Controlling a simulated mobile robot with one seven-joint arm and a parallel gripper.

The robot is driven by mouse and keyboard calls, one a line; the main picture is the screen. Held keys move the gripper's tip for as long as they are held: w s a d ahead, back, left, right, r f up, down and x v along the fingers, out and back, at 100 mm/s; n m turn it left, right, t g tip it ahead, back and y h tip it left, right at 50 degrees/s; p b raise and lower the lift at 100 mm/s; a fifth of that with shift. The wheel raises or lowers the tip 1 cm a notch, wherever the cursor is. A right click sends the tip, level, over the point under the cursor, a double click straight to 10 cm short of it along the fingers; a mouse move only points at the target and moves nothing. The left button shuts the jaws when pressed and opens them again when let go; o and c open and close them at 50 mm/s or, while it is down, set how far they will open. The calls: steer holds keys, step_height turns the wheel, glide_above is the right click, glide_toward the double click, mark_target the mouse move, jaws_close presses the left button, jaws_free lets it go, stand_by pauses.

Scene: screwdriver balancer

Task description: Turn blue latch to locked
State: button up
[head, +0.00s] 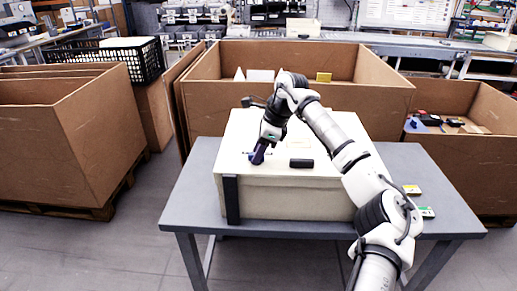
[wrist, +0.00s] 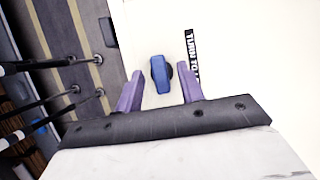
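My gripper (wrist: 160,82) is open, with one purple finger on each side of the latch and a visible gap to each. In the head view my gripper (head: 257,155) points down at the left part of the top of the cream box (head: 290,197). The latch is hidden there behind the gripper.
The box stands on a grey table (head: 190,205). A black bar (head: 301,163) lies on the box top, right of my gripper. Two small cards (head: 412,189) lie at the table's right. Large cardboard bins (head: 300,105) stand behind and on both sides.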

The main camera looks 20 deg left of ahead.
steer(key=shift+f, duration=0.1)
jaws_close()
